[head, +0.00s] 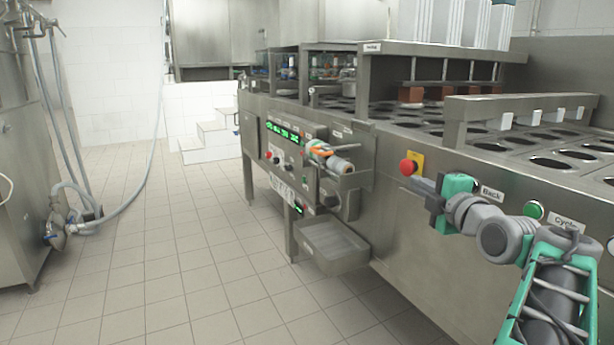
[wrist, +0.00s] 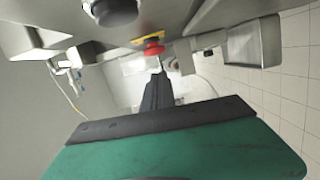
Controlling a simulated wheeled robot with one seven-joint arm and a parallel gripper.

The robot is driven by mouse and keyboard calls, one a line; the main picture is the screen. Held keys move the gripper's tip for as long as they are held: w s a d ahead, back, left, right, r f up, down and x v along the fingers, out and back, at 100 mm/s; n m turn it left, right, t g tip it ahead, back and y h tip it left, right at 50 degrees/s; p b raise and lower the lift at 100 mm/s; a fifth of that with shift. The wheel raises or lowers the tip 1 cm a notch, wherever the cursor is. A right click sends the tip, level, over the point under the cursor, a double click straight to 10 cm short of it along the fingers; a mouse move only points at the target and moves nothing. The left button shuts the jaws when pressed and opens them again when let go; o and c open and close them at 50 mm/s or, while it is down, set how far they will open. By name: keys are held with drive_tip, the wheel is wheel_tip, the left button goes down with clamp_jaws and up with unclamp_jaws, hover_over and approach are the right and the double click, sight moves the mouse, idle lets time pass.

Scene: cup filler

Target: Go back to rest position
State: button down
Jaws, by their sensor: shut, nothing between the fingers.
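My gripper (head: 420,184) is in front of the steel machine's front panel, with its green body to the right and its narrow grey fingers pointing left. The fingers are shut and empty. In the wrist view the dark closed fingers (wrist: 159,88) point toward a red button (wrist: 154,49) on a yellow plate. In the head view the red button (head: 407,167) is just above and left of the fingertips; I cannot tell whether they touch it. My arm reaches in from the lower right.
The tiled floor (head: 190,270) is open; a hose (head: 145,180) hangs at left.

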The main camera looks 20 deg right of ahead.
drive_tip(key=w+a+r+m+g+y+p, duration=0.1)
drive_tip(key=a+r+m+g+p, duration=0.25)
drive_tip(key=a+p, duration=0.6)
drive_tip(key=w+a+r+m+g+y+p, duration=0.1)
drive_tip(key=a+r+m+g+p, duration=0.2)
drive_tip(key=a+p, duration=0.65)
drive_tip(key=s+a+r+m+g+p, duration=0.1)
drive_tip(key=s+a+m+g+p, duration=0.3)
drive_tip(key=s+p, duration=0.5)
drive_tip(key=s+a+r+m+g+p, duration=0.1)
drive_tip(key=s+a+m+g+p, duration=0.3)
drive_tip(key=s+a+p, duration=0.3)
drive_tip(key=s+m+p, duration=0.1)
drive_tip(key=s+p, duration=0.1)
drive_tip(key=p, duration=0.2)
drive_tip(key=shift+s+a+r+m, duration=0.2)
drive_tip(key=shift+s+a+m, duration=0.15)
